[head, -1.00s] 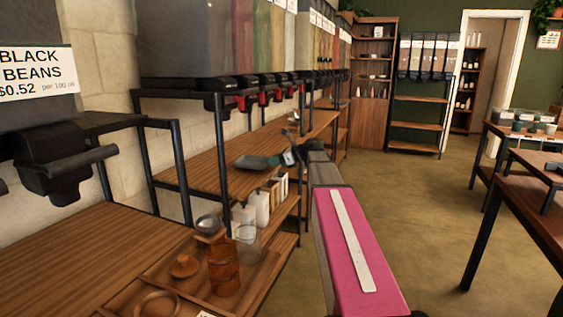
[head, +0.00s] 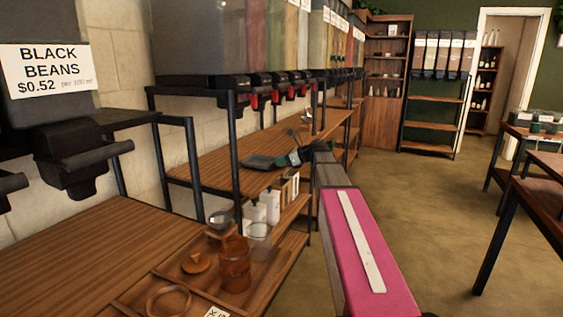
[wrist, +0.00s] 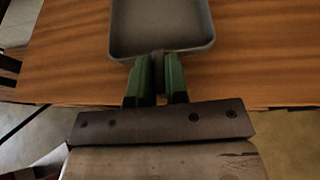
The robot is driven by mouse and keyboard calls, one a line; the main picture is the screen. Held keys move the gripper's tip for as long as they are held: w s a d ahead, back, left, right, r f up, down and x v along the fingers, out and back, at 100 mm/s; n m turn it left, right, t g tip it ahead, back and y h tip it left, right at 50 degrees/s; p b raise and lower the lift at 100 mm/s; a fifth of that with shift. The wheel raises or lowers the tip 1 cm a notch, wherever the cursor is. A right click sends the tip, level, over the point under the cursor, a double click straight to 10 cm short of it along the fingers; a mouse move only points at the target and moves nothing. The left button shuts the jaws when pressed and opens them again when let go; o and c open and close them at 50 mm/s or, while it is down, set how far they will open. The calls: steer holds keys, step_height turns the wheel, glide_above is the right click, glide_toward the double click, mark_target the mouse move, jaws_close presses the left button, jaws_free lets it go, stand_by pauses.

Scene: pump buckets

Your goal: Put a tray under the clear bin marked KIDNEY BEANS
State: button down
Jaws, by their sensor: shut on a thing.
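A grey shallow tray (head: 259,162) is over the wooden shelf below the row of bins; it also shows in the wrist view (wrist: 203,42), at the top. My gripper (head: 297,157) is at the tray's near right end. In the wrist view its green fingers (wrist: 160,68) are closed on a short stub at the tray's edge. I cannot tell whether the tray touches the shelf. Clear bins (head: 200,40) stand in a row above. No KIDNEY BEANS label is readable.
A bin labelled BLACK BEANS (head: 48,72) with a black spout is at the left. Dark posts (head: 238,160) flank the shelf. The floor (head: 420,220) to the right is open beside tables (head: 535,190).

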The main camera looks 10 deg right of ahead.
steer(key=shift+f, duration=0.25)
steer(key=c, duration=1.1)
jaws_free()
steer(key=shift+o, duration=0.2)
steer(key=v, duration=1)
steer(key=s+a+f+n+g+h, duration=0.1)
steer(key=s+a+f+n+h, duration=0.15)
steer(key=f, duration=0.45)
steer(key=s+a+f+n+g+h, duration=0.1)
steer(key=s+f+n, duration=0.3)
steer(key=f, duration=0.3)
steer(key=s+a+f+n+g+h, duration=0.1)
steer(key=s+a+f+n, duration=0.1)
steer(key=s+f+n, duration=0.3)
steer(key=s+f+n+g+h, duration=0.3)
steer(key=s+f+n+h, duration=0.4)
steer(key=s+f+n, duration=0.5)
steer(key=s+f, duration=0.3)
steer(key=f, duration=0.2)
steer(key=shift+a, duration=0.35)
